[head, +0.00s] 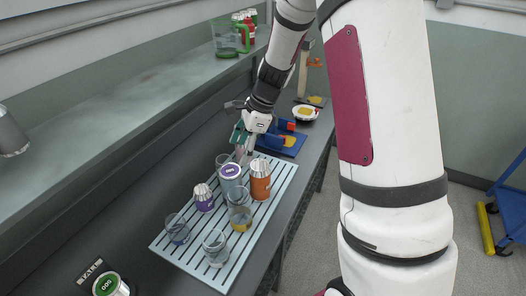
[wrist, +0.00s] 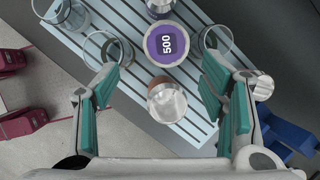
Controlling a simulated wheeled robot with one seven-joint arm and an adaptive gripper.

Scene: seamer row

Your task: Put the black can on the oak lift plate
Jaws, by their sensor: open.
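I cannot make out a black can in either view. My gripper (head: 243,146) is open above the far part of a slatted rack (head: 196,258). In the wrist view its teal-padded fingers (wrist: 166,95) stand apart, with a silver-topped, orange-brown can (wrist: 167,103) below the gap. An orange can with a silver top (head: 260,184) stands on the rack in the head view. Beside it is a can with a purple lid (head: 231,171), which reads 500 in the wrist view (wrist: 166,44). I cannot identify an oak lift plate; a wood-coloured upright (head: 303,82) shows at the far end.
Several clear glasses (head: 215,246) and a purple can (head: 203,198) crowd the rack. A green-lidded can (head: 106,286) is cut off at the lower left. A blue device (head: 288,140) and white bowl (head: 305,113) stand beyond. A shelf (head: 130,95) runs along the left.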

